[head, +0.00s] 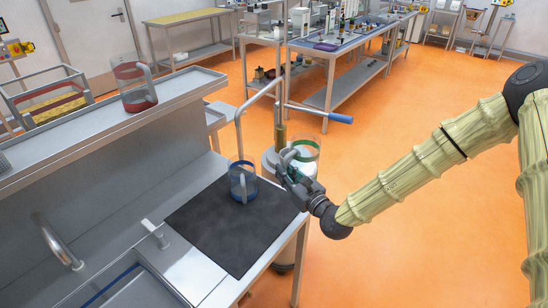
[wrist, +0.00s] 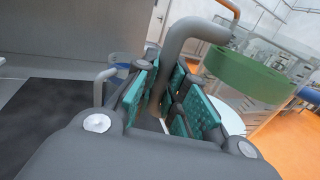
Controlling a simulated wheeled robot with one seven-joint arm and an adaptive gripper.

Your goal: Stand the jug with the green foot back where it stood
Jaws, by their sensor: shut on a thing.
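My gripper (head: 287,172) is shut on the grey handle (wrist: 178,50) of the jug with green (head: 306,147). In the head view this jug is at the far right corner of the dark mat (head: 205,222), partly behind my gripper. In the wrist view its broad green band (wrist: 250,76) is at the upper right, and the handle runs down between my teal finger pads. I cannot tell whether its base touches anything. A clear jug with blue bands (head: 243,182) stands upright on the mat, left of my gripper.
A clear jug with red bands (head: 135,88) stands on the raised shelf (head: 95,130). A tap (head: 58,245) and sink are at the lower left. A metal pole with a blue-ended lever (head: 338,118) rises behind the held jug. Most of the mat's front is clear.

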